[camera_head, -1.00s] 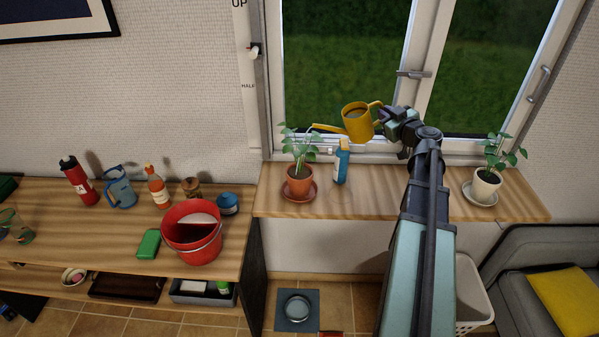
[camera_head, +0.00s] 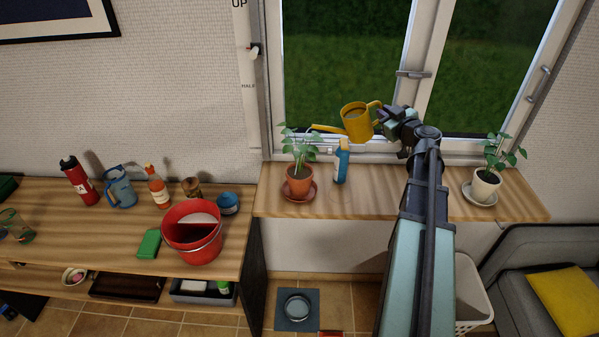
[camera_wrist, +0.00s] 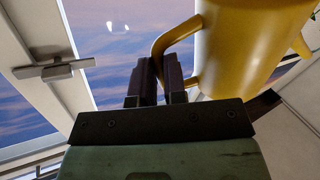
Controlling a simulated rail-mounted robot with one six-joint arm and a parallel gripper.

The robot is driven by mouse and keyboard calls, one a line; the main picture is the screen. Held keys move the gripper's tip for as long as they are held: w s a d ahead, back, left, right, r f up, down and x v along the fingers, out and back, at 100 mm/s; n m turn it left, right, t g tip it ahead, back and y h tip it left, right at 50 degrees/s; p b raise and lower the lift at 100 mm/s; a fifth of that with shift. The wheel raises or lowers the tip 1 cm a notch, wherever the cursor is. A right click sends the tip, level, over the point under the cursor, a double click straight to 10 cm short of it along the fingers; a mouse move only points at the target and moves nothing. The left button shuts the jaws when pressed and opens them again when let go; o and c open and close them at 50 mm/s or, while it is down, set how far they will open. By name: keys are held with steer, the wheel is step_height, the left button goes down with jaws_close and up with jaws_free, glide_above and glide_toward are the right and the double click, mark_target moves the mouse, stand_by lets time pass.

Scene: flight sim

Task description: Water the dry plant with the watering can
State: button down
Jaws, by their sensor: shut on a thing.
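The yellow watering can (camera_head: 357,124) is held in the air above the windowsill, tilted with its spout to the left. My gripper (camera_head: 384,117) is shut on its handle; the wrist view shows the fingers (camera_wrist: 161,78) at the handle and the can's yellow body (camera_wrist: 245,45). The spout tip is above the left plant (camera_head: 299,147), which stands in a terracotta pot (camera_head: 299,183) on a saucer. A second plant (camera_head: 494,153) in a white pot (camera_head: 485,185) stands at the sill's right end. I cannot tell from the leaves which plant is dry.
A blue bottle (camera_head: 341,165) stands on the windowsill (camera_head: 405,196) just right of the terracotta pot, below the can. A red bucket (camera_head: 192,235) and several containers stand on the left bench. The window handle (camera_head: 413,74) is above my gripper.

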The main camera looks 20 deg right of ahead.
steer(key=d+f+m+b, duration=0.3)
steer(key=f+b, duration=0.2)
steer(key=b, duration=0.2)
steer(key=shift+m+t, duration=0.4)
steer(key=shift+m, duration=0.1)
steer(key=r+p, duration=0.1)
steer(key=p, duration=0.1)
steer(key=r+p, duration=0.4)
steer(key=shift+s+d+r, duration=0.15)
steer(key=shift+s+r, duration=0.05)
steer(key=shift+s, duration=0.1)
